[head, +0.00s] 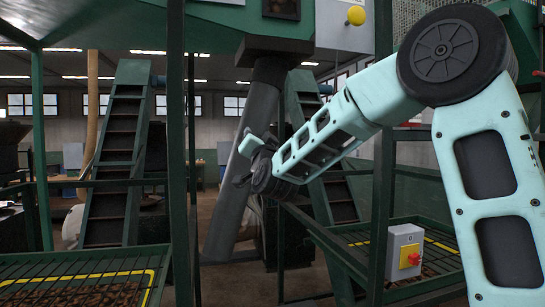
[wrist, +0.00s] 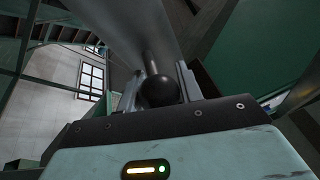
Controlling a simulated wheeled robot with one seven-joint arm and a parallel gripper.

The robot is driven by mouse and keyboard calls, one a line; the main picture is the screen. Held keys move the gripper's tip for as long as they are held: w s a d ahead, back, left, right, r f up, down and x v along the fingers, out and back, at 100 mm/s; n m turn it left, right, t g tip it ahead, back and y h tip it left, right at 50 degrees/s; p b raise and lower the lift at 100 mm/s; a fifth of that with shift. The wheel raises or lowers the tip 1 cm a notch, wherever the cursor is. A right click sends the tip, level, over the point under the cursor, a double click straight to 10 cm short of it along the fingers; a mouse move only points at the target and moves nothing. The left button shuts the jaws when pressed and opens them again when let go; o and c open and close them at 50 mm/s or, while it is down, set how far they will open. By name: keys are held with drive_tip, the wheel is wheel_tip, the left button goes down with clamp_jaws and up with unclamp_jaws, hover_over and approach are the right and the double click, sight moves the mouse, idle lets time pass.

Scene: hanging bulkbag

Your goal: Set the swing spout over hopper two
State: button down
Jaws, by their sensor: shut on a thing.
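The swing spout (head: 236,150) is a grey tube hanging from a dark fitting under the green overhead frame. Its lower end slants down and left, between two grated bins. My gripper (head: 244,172) is at the spout's right side, about halfway down. In the wrist view, my gripper (wrist: 158,88) is shut on the black ball knob (wrist: 157,91) of a short handle, which runs up to the spout (wrist: 145,35). Grated hoppers with yellow outlines stand at left (head: 75,285) and right (head: 440,240). I cannot read which one is hopper two.
Green posts (head: 178,150) and rails stand between me and the spout. A grey control box (head: 404,252) with a red knob on a yellow plate sits at the right hopper. Inclined conveyors (head: 115,150) stand behind.

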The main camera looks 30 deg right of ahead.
drive_tip(key=w+a+r+m+g+h+b, duration=0.1)
drive_tip(key=w+a+r+m+g+h, duration=0.1)
drive_tip(key=a+r+m, duration=0.6)
drive_tip(key=w+a+m+h, duration=0.1)
drive_tip(key=a+h, duration=0.1)
drive_tip(key=shift+a+m+g+b, duration=0.3)
drive_tip(key=shift+a+b, duration=0.05)
drive_tip(key=shift+b, duration=0.05)
drive_tip(key=shift+s, duration=0.1)
drive_tip(key=c, duration=0.9)
unclamp_jaws()
drive_tip(key=shift+a, duration=0.1)
drive_tip(key=shift+c, duration=0.2)
drive_tip(key=shift+f, duration=0.1)
